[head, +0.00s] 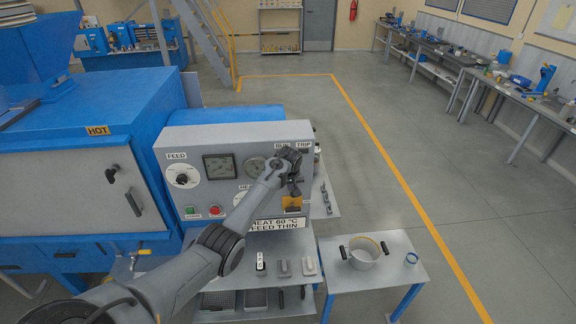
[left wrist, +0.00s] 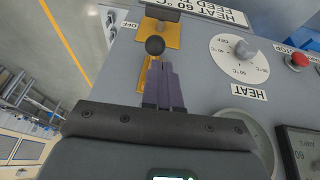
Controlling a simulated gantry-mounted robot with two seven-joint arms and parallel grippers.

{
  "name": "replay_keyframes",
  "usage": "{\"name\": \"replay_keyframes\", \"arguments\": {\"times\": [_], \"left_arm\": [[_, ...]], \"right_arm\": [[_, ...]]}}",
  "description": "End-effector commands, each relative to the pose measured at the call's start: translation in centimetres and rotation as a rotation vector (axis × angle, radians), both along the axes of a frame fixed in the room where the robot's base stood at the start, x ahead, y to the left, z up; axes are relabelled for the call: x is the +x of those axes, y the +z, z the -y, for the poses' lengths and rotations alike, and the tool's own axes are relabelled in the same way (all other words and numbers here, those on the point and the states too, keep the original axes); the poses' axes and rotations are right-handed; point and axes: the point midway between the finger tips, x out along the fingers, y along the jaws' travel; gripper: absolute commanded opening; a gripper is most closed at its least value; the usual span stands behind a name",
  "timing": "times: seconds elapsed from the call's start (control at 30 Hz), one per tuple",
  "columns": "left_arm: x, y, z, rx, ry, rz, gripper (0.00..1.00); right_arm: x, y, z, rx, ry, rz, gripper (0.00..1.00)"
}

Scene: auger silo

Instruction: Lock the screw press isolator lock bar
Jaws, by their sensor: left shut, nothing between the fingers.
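The screw press control panel (head: 230,150) is grey and carries a yellow isolator plate (head: 292,204) at its lower right. In the left wrist view the plate (left wrist: 173,36) appears turned upside down, with an OFF label beside it. A black ball knob (left wrist: 155,46) stands over the plate. A dark block (left wrist: 160,13) lies across the plate near the picture's top; I cannot tell whether it is the lock bar. My left gripper (head: 295,190) is in front of the panel's right side. Its fingers (left wrist: 163,68) are shut and empty, close to the knob; contact is unclear.
The FEED dial (head: 183,176), gauges (head: 219,166) and red button (head: 214,210) are on the panel. A side table (head: 345,275) with a pot (head: 364,254) stands at lower right. The blue press housing (head: 90,110) is left. Open floor lies beyond.

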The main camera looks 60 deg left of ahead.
Motion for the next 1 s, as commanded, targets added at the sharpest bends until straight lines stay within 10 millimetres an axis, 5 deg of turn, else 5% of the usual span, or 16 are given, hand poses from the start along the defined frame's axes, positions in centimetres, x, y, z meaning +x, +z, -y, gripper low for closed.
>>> {"name": "replay_keyframes", "arguments": {"times": [0.03, 0.53, 1.0], "left_arm": [[0.0, 1.6, 0.2, -0.001, -0.002, 0.0, 0.0], [-1.9, 8.1, 2.5, 0.002, -0.003, 0.003, 0.0], [-2.3, 9.9, 3.0, -0.001, -0.002, 0.001, 0.0]], "right_arm": [[0.0, 1.8, 0.0, 0.001, -0.001, 0.001, 0.43], [0.0, -1.5, -0.1, 0.003, -0.002, -0.003, 0.43], [0.0, -1.7, 0.1, -0.007, 0.004, 0.0, 0.43]]}}
